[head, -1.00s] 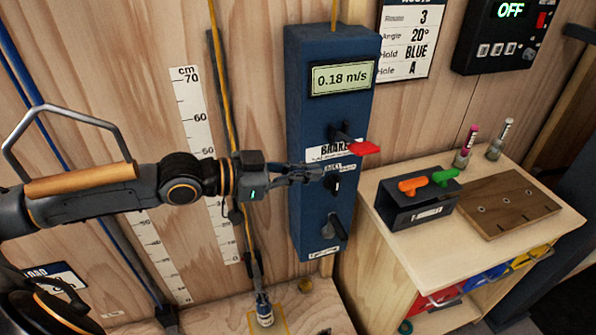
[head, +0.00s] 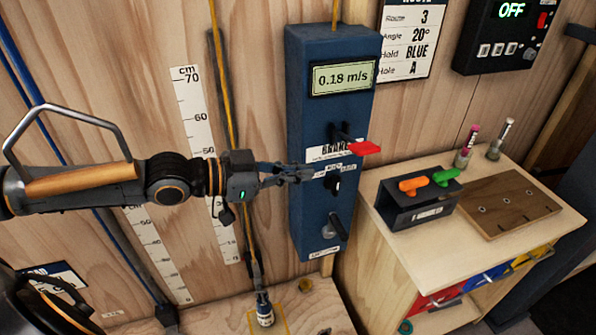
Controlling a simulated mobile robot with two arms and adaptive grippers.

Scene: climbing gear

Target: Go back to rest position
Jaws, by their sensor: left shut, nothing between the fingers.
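My left arm comes in from the left, and its gripper (head: 308,174) is shut and empty. Its fingertips are in front of the blue brake box (head: 307,215), close to the black knob (head: 332,184) in the box's middle; I cannot tell whether they touch. My right gripper is not in view.
A yellow rope (head: 221,88) and a cm scale (head: 188,100) are behind my left arm.

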